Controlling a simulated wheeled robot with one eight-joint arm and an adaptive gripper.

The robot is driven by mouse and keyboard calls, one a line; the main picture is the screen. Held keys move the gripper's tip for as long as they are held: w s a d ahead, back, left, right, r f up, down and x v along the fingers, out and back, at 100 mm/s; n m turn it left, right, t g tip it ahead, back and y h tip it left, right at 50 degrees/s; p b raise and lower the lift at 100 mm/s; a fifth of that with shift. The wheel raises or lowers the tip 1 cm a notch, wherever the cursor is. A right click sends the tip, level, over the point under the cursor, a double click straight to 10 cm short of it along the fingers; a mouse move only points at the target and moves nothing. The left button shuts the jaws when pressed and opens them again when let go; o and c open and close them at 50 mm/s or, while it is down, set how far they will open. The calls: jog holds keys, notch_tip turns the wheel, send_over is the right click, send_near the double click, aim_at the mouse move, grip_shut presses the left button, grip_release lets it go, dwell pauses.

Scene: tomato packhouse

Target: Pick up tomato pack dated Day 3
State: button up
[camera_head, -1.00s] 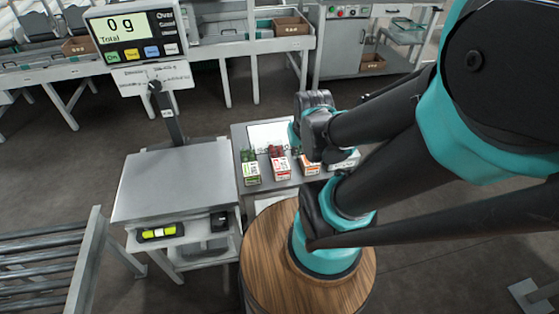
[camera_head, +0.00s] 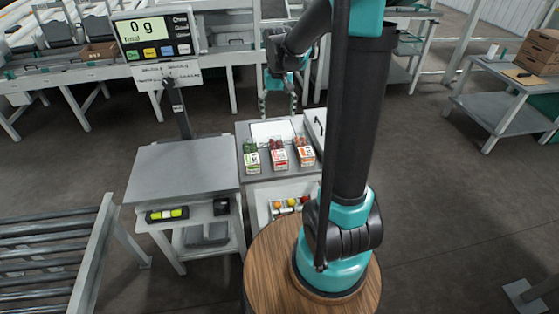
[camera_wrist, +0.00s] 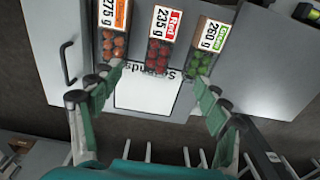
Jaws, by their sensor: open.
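Three tomato packs stand in a row on a small grey cabinet top. The green-labelled pack (camera_head: 251,158) is at left, the red-labelled pack (camera_head: 278,155) in the middle and the orange-labelled pack (camera_head: 305,152) at right. In the wrist view the order is reversed: orange 275 g (camera_wrist: 115,40), red 235 g (camera_wrist: 159,40), green 260 g (camera_wrist: 207,48). No day date is readable on any. My gripper (camera_head: 278,105) is open and empty above the back of the cabinet; its spread fingers (camera_wrist: 160,86) frame the packs in the wrist view.
A white printed sheet (camera_wrist: 145,95) lies behind the packs. A scale (camera_head: 180,165) reading 0 g stands left of the cabinet, with its display (camera_head: 155,37) on a post. A roller conveyor (camera_head: 50,250) is at left. A side table with boxes (camera_head: 500,100) stands at far right.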

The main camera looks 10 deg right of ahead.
aim_at(277, 148)
jog(key=f, duration=1.7)
jog(key=shift+w+a+f, duration=0.1)
jog(key=shift+w+f, duration=0.05)
jog(key=shift+w, duration=0.1)
jog(key=shift+c, duration=0.6)
jog(key=c, duration=1.3)
